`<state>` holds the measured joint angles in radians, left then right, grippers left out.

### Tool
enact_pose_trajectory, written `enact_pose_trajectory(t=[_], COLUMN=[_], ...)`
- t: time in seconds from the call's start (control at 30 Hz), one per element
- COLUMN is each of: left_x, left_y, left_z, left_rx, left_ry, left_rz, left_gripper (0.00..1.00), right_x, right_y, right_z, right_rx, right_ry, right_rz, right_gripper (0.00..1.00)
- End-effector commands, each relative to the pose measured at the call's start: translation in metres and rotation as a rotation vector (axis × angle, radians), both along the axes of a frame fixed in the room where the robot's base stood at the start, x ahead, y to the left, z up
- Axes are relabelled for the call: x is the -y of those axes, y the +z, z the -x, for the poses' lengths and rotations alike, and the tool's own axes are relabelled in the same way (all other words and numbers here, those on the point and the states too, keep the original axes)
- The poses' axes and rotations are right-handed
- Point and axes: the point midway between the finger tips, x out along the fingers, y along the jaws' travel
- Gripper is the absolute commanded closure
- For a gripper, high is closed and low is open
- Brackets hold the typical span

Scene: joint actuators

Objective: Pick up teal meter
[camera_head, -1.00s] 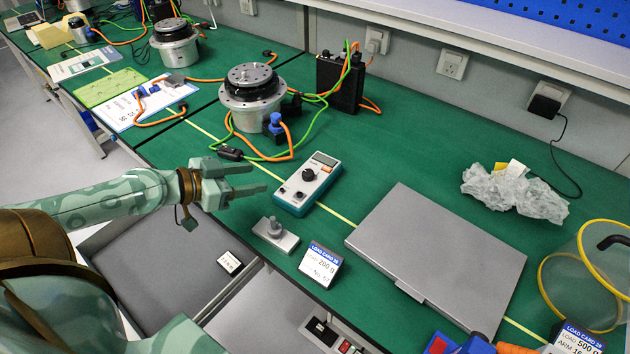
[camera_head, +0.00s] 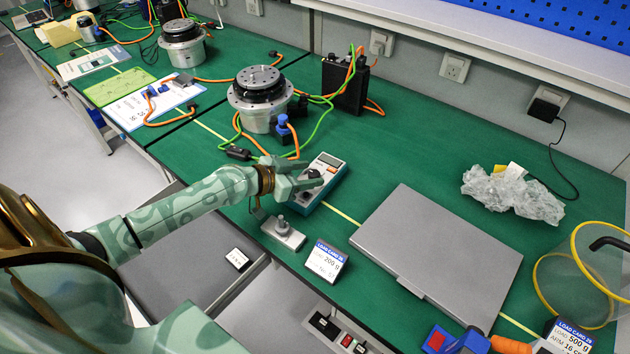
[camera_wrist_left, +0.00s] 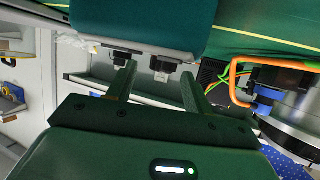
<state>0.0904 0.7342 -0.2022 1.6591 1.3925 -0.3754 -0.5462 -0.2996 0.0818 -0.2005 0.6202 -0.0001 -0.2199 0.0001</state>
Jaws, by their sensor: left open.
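The teal meter (camera_head: 331,164) lies on the green bench in the head view, with a pale face, a small display and a dark knob. My left gripper (camera_head: 312,177) is open over its left side and hides part of it; I cannot tell whether they touch. In the left wrist view the two fingers (camera_wrist_left: 157,78) are spread apart with nothing clearly held. A dark teal rounded block fills the top there, beyond the fingertips; it may be the meter. My right gripper is not in view.
A grey metal block with a knob (camera_head: 284,236) and a load card (camera_head: 324,262) stand just in front. A closed grey case (camera_head: 440,255) lies to the right. A silver motor (camera_head: 258,103) with orange and green cables stands behind. Crumpled plastic (camera_head: 512,194) lies at the far right.

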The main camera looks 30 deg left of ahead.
Motion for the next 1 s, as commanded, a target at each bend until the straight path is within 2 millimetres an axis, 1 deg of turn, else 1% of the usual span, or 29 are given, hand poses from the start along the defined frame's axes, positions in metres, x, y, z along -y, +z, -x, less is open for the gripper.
enact_pose_trajectory(t=[0.03, 0.1, 0.33, 0.37, 0.4, 0.47, 0.5, 0.53, 0.87, 1.0], left_x=[0.002, 0.004, 0.004, 0.004, 0.004, 0.004, 0.004, 0.004, 0.004, 0.004], left_y=[-0.004, -0.006, -0.006, -0.006, -0.006, -0.006, -0.006, -0.006, -0.004, 0.005], left_z=[-0.007, -0.011, -0.012, -0.012, -0.012, -0.012, -0.012, -0.012, -0.013, -0.013], left_rx=[0.000, 0.000, -0.001, -0.001, 0.000, 0.000, 0.000, 0.000, 0.002, 0.005], left_ry=[0.002, 0.001, 0.000, 0.000, 0.000, 0.001, 0.001, 0.001, 0.001, 0.001], left_rz=[0.000, 0.000, -0.003, -0.003, -0.002, -0.002, -0.002, -0.002, -0.002, -0.002], left_gripper=[0.49, 0.49, 0.49, 0.55, 0.66, 0.82, 0.94, 1.00, 1.00, 1.00], right_x=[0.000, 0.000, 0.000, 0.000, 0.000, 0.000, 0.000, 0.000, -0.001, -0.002], right_y=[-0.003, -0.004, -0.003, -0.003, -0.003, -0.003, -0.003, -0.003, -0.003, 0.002], right_z=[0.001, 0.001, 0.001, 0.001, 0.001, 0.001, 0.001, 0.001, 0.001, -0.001], right_rx=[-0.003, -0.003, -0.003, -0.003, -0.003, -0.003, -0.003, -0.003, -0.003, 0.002], right_ry=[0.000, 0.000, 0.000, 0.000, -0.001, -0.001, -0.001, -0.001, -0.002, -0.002], right_rz=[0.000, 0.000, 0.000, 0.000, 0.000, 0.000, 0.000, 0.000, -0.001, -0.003], right_gripper=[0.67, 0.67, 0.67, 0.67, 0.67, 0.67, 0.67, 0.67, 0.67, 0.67])
